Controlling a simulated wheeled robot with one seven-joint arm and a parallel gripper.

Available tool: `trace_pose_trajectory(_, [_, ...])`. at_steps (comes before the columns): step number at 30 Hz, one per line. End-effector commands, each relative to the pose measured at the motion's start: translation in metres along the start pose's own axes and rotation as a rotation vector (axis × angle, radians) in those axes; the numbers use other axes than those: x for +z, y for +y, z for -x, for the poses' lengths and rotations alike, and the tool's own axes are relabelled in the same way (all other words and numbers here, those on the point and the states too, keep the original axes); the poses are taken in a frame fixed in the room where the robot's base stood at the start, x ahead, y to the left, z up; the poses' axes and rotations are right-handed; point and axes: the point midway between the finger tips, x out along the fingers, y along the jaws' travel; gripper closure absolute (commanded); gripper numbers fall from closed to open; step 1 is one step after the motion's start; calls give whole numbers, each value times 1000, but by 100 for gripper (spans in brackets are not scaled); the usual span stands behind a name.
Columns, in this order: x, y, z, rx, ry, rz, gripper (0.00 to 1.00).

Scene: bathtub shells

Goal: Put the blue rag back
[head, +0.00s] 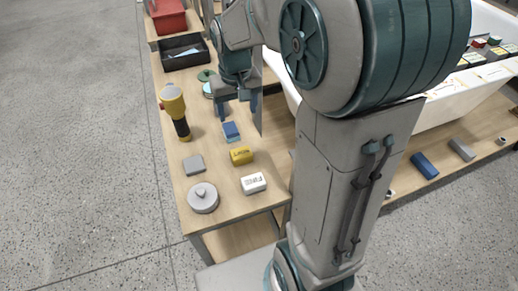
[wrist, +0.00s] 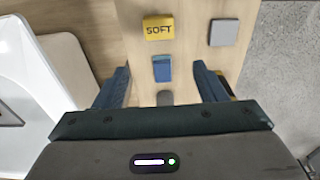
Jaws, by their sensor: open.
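A small blue folded piece with a lighter blue edge, which looks like the blue rag (head: 231,131), lies on the wooden bench (head: 222,176). It also shows in the wrist view as a blue rag (wrist: 162,69) near the upper middle. My gripper (head: 237,104) is open and points down over the bench, just behind the rag in the head view. In the wrist view my gripper (wrist: 162,84) has its two dark blue fingers apart, with the rag between their lines and nothing held. I cannot tell the exact height gap.
A yellow block marked SOFT (head: 241,155), a white block (head: 254,183), a grey square (head: 193,164) and a grey round piece (head: 203,197) lie nearer. A yellow-black tool (head: 174,104) stands left. A black tray (head: 185,51) and red bin (head: 168,18) are behind. A white tub (head: 440,112) stands right.

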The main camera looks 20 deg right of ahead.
Motion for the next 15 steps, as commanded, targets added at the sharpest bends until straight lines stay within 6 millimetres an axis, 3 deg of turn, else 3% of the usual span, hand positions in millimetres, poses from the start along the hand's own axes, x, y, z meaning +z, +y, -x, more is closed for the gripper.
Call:
trace_pose_trajectory(3, [38, 0, 16, -2, 28, 0, 35])
trace_pose_trajectory(9, [100, -1, 28, -9, 65, 1, 35])
trace_pose_trajectory(15, [144, -2, 27, -17, 92, 1, 35])
